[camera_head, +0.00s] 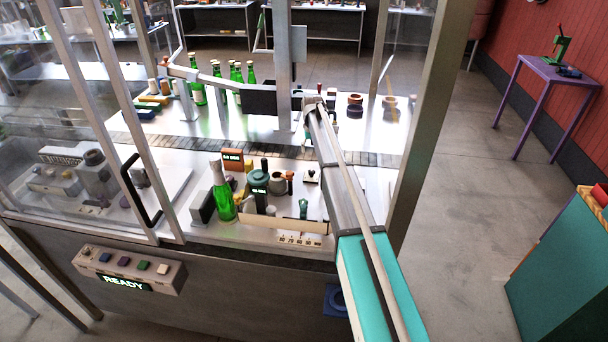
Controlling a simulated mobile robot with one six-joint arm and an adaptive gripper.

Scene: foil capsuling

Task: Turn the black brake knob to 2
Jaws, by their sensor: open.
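A small pale plate with a dark knob on top (311,175) sits on the bench just left of my arm. It may be the black brake knob, but its marks are too small to read, so I cannot tell its setting. My arm reaches in from the lower right, and its far end is beyond that plate. My gripper (308,129) is small and partly hidden by my arm there. It is open, and nothing shows in it. It looks apart from the plate.
A green bottle (223,192) stands left of a dark green-topped unit (258,183). A numbered scale (299,239) lies along the front. More bottles (236,76) stand behind the dark conveyor strip (220,147). Glass panels and metal posts frame the bench. A panel reading READY (124,283) is at front left.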

